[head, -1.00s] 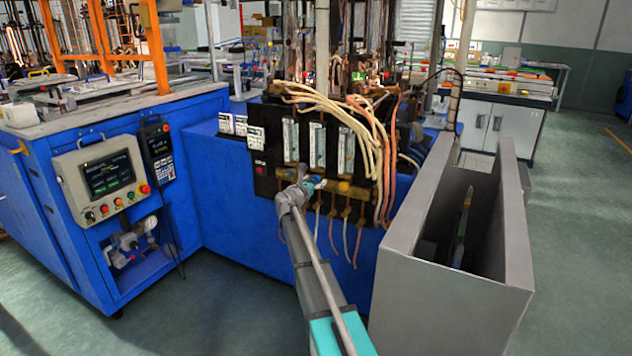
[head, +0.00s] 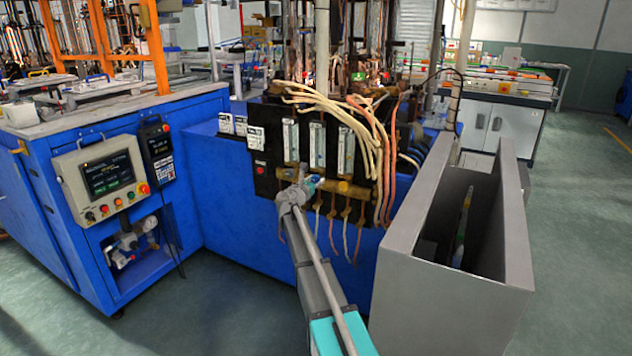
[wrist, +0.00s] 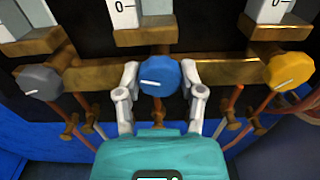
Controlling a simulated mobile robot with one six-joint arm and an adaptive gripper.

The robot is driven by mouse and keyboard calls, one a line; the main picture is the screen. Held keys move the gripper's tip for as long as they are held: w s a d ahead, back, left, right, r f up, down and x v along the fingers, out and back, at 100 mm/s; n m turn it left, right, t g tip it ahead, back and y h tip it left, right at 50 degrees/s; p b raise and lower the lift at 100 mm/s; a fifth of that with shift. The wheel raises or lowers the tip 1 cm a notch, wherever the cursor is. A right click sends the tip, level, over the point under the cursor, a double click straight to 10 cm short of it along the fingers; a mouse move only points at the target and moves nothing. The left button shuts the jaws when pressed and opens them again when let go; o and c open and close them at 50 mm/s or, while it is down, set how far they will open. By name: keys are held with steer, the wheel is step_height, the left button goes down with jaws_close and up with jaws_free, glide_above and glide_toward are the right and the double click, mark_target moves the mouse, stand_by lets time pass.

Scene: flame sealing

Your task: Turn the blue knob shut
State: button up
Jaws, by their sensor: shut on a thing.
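The blue knob (wrist: 160,79) is in the middle of the wrist view, on a brass manifold below a white-scaled flow meter. The white line on its face lies nearly level, dipping slightly to the right. My gripper (wrist: 160,74) has one finger on each side of the knob and is shut on it. In the head view my gripper (head: 308,184) is at the front of the black panel. There the arm and gripper largely hide the knob.
A grey knob (wrist: 38,83) is left of the blue knob and a yellow knob (wrist: 289,70) is right, both clear of the fingers. Thin hoses hang below the manifold. A grey open-topped box (head: 448,290) stands right of my arm. A control panel (head: 102,180) is at left.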

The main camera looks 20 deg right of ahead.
steer(key=shift+w, duration=0.1)
steer(key=shift+m, duration=2.1)
steer(key=shift+a, duration=0.1)
steer(key=o, duration=1.2)
steer(key=shift+c, duration=0.2)
steer(key=shift+s+a, duration=0.35)
steer(key=shift+s, duration=0.05)
steer(key=v, duration=1)
steer(key=shift+s+a, duration=0.25)
steer(key=shift+a, duration=0.1)
